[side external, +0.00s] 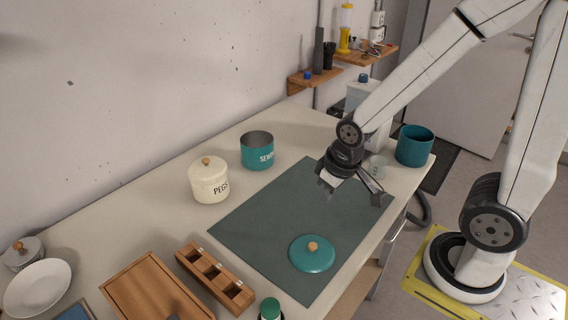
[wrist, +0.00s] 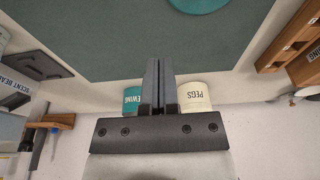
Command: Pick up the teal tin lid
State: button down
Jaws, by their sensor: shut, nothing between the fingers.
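The teal tin lid (side external: 303,260), a round disc with a small wooden knob on top, lies knob up on the dark green mat (side external: 262,222), near the mat's front edge. Only part of its rim shows at the top edge of the wrist view (wrist: 200,4). My gripper (wrist: 158,62) is shut and empty, its two fingers pressed together. In the side view it hangs above the back right part of the mat, apart from the lid. A teal tin marked SEWING (side external: 257,156) stands open behind the mat; its full lettering is partly hidden.
A cream PEGS tin (side external: 209,184) with its lid on stands left of the mat. A wooden compartment block (side external: 214,280) and a wooden board (side external: 150,288) lie front left. A larger teal pot (side external: 415,148) stands at the right end. The mat around the lid is clear.

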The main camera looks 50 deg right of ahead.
jog(key=shift+c, duration=2.1)
grip_release()
jog(key=shift+a, duration=0.1)
jog(key=n+g, duration=0.3)
jog(key=n, duration=1.5)
send_over(313, 244)
jog(key=shift+f, duration=0.7)
jog(key=shift+f, duration=0.1)
jog(key=shift+f, duration=1.2)
jog(key=shift+f, duration=0.1)
